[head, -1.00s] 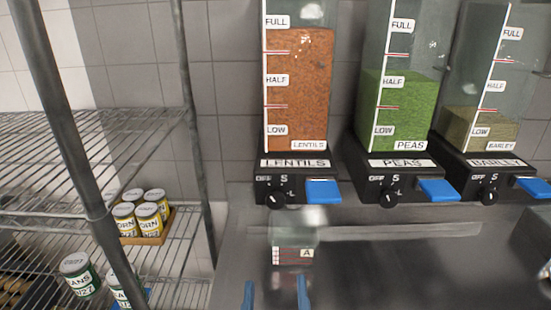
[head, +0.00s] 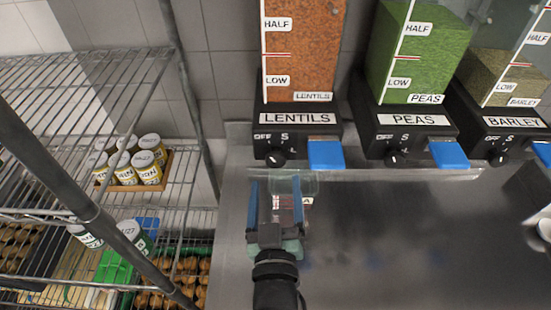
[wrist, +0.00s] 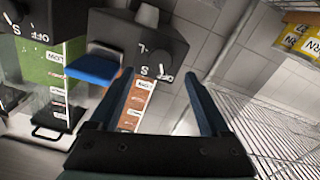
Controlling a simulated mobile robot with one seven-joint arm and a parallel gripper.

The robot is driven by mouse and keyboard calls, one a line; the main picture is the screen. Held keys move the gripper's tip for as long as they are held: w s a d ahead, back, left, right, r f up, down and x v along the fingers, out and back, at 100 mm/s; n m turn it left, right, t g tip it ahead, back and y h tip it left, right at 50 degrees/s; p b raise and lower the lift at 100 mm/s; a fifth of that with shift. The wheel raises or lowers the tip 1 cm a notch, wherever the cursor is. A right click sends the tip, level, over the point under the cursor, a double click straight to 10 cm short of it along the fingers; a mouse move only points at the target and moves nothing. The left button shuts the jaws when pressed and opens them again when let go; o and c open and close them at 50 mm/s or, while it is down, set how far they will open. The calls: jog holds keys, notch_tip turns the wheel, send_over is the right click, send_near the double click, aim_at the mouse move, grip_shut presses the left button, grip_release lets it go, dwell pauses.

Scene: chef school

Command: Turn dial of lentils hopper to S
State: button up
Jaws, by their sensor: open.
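The lentils hopper (head: 297,118) is a clear bin of orange lentils on a black base in the head view. Its black dial (head: 275,158) is on the base front, with OFF to its upper left, S above and L to the right. Nothing is between the fingers.
A blue lever (head: 326,155) is right of the dial. A clear container marked A (head: 306,186) is partly hidden behind my gripper. Peas (head: 414,120) and barley (head: 515,122) hoppers stand to the right. A wire shelf with cans (head: 146,168) is at left. The dark counter (head: 400,240) is mostly clear.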

aim_at(275, 162)
jog(key=shift+w+p, duration=0.6)
jog(key=shift+w, duration=2.45)
grip_shut()
